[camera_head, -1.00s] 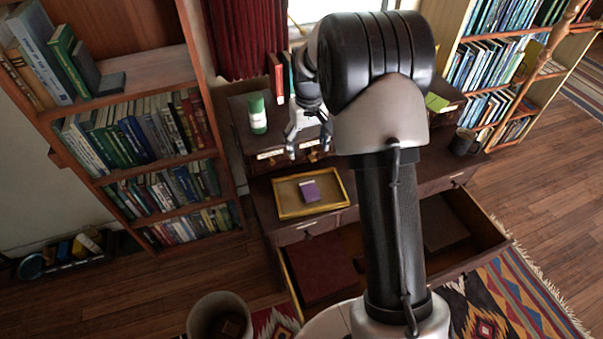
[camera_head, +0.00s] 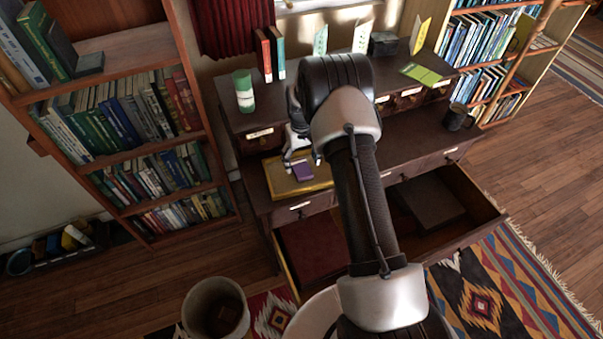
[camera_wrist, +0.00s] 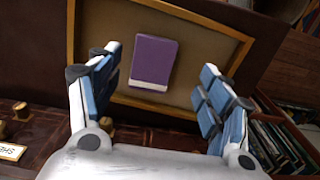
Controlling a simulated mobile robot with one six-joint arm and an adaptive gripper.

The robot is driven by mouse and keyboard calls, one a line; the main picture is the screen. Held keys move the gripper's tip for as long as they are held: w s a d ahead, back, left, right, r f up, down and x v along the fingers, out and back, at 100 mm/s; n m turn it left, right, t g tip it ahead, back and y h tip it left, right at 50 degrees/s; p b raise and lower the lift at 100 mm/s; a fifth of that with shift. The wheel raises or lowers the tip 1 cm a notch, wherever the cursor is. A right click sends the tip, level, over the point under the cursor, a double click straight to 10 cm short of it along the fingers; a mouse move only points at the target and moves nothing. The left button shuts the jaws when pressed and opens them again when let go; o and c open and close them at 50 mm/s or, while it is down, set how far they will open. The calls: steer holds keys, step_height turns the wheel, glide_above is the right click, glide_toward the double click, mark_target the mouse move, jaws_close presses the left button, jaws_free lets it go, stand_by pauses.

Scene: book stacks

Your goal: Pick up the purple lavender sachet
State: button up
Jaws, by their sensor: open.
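The purple lavender sachet (camera_head: 303,170) with a pale band lies in a shallow yellow-edged tray (camera_head: 316,185) on the desk. In the wrist view the sachet (camera_wrist: 155,60) shows between and beyond the two blue-padded fingers, its pale band toward me. The tray's rim (camera_wrist: 200,14) frames it there. My gripper (camera_head: 301,160) is open and empty, over the tray and close to the sachet. In the wrist view my gripper (camera_wrist: 160,95) has its fingers spread wider than the sachet, with no visible contact.
The desk (camera_head: 400,150) has small drawers behind the tray and an open drawer (camera_head: 430,205) below. A green-and-white canister (camera_head: 243,91) and upright books (camera_head: 270,53) stand behind. A dark mug (camera_head: 456,116) stands at the right. A bin (camera_head: 216,308) is on the floor.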

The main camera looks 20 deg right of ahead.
mark_target(303, 172)
steer(key=shift+d+f+b, duration=0.2)
steer(key=shift+f+b, duration=0.4)
steer(key=shift+f, duration=0.9)
steer(key=shift+d+f+b, duration=0.15)
steer(key=shift+f+b, duration=0.45)
steer(key=shift+f, duration=0.9)
steer(key=shift+r, duration=0.1)
steer(key=shift+c, duration=0.2)
steer(key=c, duration=1)
steer(key=shift+r, duration=0.1)
